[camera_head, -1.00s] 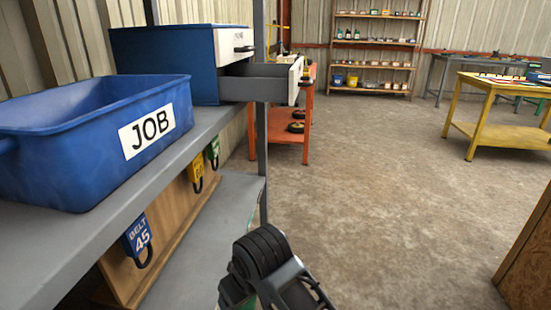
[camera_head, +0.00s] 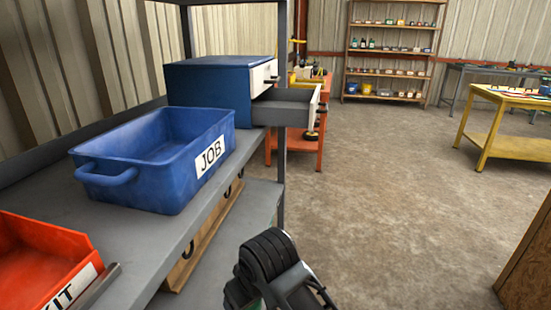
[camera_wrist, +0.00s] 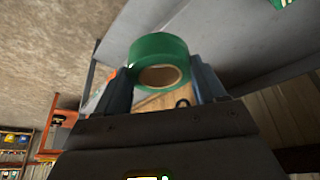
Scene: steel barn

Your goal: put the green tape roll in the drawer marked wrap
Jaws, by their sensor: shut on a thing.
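The green tape roll (camera_wrist: 158,46) shows in the wrist view, held between the two fingers of my gripper (camera_wrist: 164,76). Its brown cardboard core faces the wrist camera. A blue drawer cabinet (camera_head: 205,87) stands at the far end of the grey shelf. Its upper drawer (camera_head: 263,77) is shut, and its grey lower drawer (camera_head: 283,113) is pulled out and juts to the right. The drawer labels are too small to read here. My gripper is well away from the cabinet.
A blue bin marked JOB (camera_head: 133,182) and a red bin marked KIT (camera_head: 70,290) stand on the grey shelf (camera_head: 215,175). An orange table (camera_head: 300,140) stands behind.

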